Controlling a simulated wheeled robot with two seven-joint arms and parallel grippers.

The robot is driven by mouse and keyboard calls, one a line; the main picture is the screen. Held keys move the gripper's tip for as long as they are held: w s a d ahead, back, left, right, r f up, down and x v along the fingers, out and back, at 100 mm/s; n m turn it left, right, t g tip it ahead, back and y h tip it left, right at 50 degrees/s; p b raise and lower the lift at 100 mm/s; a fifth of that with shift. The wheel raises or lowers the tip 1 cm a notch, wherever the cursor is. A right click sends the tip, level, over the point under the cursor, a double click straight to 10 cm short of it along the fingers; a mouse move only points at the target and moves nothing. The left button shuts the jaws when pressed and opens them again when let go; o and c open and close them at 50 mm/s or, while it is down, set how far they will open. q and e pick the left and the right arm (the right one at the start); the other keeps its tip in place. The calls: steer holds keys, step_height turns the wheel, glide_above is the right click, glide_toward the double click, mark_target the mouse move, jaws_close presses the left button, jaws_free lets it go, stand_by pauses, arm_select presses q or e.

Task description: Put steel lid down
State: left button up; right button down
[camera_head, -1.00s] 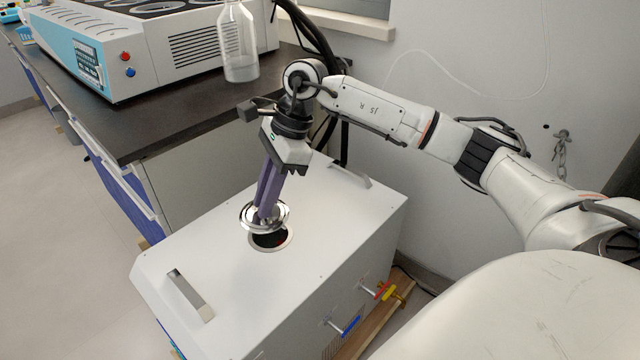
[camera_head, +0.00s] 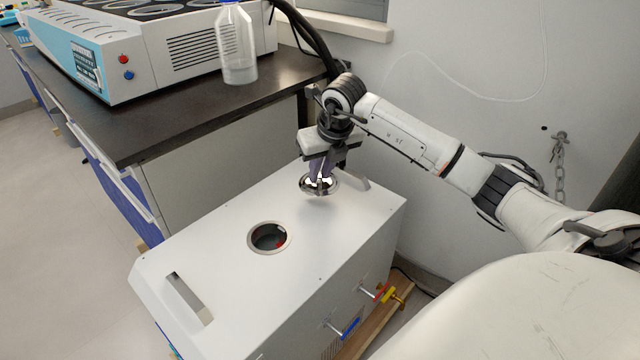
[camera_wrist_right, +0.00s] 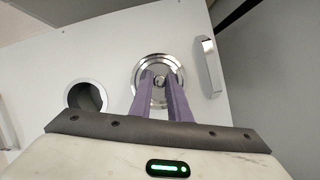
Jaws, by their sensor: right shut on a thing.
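The steel lid (camera_head: 319,189) is a round shiny disc with a small knob. It is at the far part of the top of the white chiller box (camera_head: 215,262), right of and behind the round opening (camera_head: 269,238). My right gripper (camera_head: 320,176) is shut on the lid's knob from above. In the right wrist view the lid (camera_wrist_right: 157,80) lies between the purple fingers (camera_wrist_right: 160,84), with the uncovered opening (camera_wrist_right: 86,97) to its left. I cannot tell whether the lid touches the box top. My left gripper is not in view.
A metal handle (camera_head: 190,298) stands on the box's near left, another (camera_head: 355,177) close to the lid's right. Blue (camera_head: 350,327) and yellow (camera_head: 394,294) valves stick out in front. A clear bottle (camera_head: 236,45) and a distiller unit (camera_head: 150,50) stand on the dark bench.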

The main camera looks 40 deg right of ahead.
mark_target(321, 184)
step_height(321, 184, down, 5)
steer(key=shift+r+b, duration=0.15)
steer(key=shift+b, duration=0.35)
steer(key=c, duration=1.7)
jaws_free()
steer(key=shift+o, duration=0.2)
steer(key=p+v, duration=0.2)
steer(key=v, duration=1)
